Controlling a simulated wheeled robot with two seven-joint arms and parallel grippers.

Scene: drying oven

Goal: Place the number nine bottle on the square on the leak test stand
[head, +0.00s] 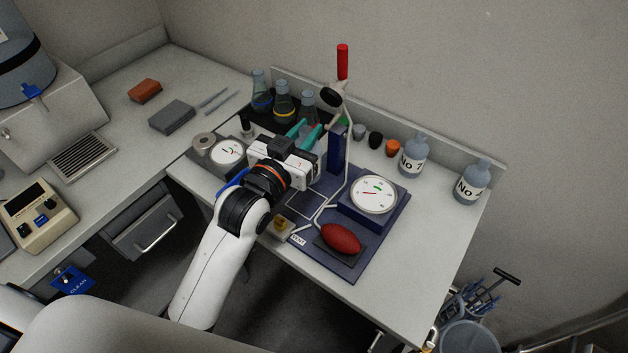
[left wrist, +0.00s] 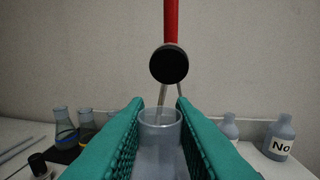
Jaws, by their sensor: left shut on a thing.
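My left gripper (head: 306,132) has its teal fingers shut on a translucent grey bottle (left wrist: 160,130). The left wrist view shows the bottle's open mouth upright between the fingers. Its label is hidden, and the gripper mostly hides it in the head view. The leak test stand (head: 370,243) is a dark blue base with a post, gauge (head: 374,194) and red bulb (head: 341,238). A white-outlined square (head: 303,204) on its base shows partly beside my wrist. The gripper is above and behind this square, near the post. My right gripper is not in view.
A red-handled lever (head: 343,62) rises by the post; its black round pad (left wrist: 169,64) shows ahead in the left wrist view. Flasks (head: 283,108) stand at the back left. Two labelled bottles (head: 414,155) (head: 472,184) stand at the right; their numbers are unclear.

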